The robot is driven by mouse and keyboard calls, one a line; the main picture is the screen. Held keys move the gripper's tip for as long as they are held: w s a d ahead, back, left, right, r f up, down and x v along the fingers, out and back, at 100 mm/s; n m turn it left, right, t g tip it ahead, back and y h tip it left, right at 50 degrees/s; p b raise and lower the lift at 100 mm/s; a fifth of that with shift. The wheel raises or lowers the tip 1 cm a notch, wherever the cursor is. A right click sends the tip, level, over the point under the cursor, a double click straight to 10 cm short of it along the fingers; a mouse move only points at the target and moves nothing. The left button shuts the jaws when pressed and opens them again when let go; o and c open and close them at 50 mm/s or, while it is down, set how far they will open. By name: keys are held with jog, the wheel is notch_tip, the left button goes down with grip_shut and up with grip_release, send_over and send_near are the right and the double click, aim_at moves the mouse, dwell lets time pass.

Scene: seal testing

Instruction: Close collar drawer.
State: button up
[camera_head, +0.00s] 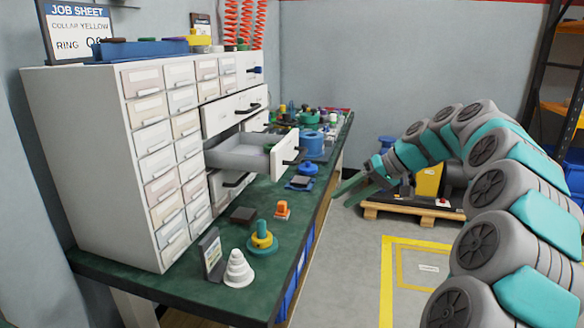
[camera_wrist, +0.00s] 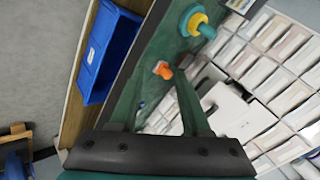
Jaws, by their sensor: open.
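No drawer label naming a collar is readable. My gripper (camera_head: 346,193) is to the right of this drawer, beyond the bench edge and apart from its handle. In the wrist view its two green fingers (camera_wrist: 160,88) are spread with nothing held between them.
The green bench (camera_head: 190,290) holds a white stepped cone (camera_head: 239,268), a yellow-green ring stack (camera_head: 262,238), an orange piece (camera_head: 282,210) and a blue part (camera_head: 308,170). Blue bins (camera_wrist: 105,50) hang below the bench edge. A pallet (camera_head: 415,213) stands behind my arm. Yellow-marked floor is clear.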

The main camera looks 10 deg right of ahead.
jog(key=m+y, duration=0.1)
jog(key=a+r+m+t+y, duration=0.1)
jog(key=y, duration=0.1)
jog(key=r+y, duration=0.1)
jog(key=shift+w+a+r+m+t+y+b, duration=0.2)
jog(key=shift+w+m+t+y+b, duration=0.1)
jog(key=shift+w+m+t, duration=0.1)
jog(key=shift+c, duration=1.4)
jog(key=r+m+t+y, duration=0.1)
jog(key=d+r+y, duration=0.1)
jog(key=shift+r+m+t+y, duration=0.25)
jog(key=shift+m+t+y, duration=0.05)
jog(key=shift+m+t, duration=0.1)
jog(key=c, duration=0.3)
jog(key=shift+d+r+m, duration=0.25)
jog(key=shift+r+m, duration=0.05)
grip_shut()
send_near(280, 164)
jog(key=shift+y, duration=0.3)
jog(key=x, duration=0.7)
jog(key=shift+w+d+f, duration=0.1)
jog(key=shift+d+f, duration=0.05)
jog(key=shift+f, duration=0.15)
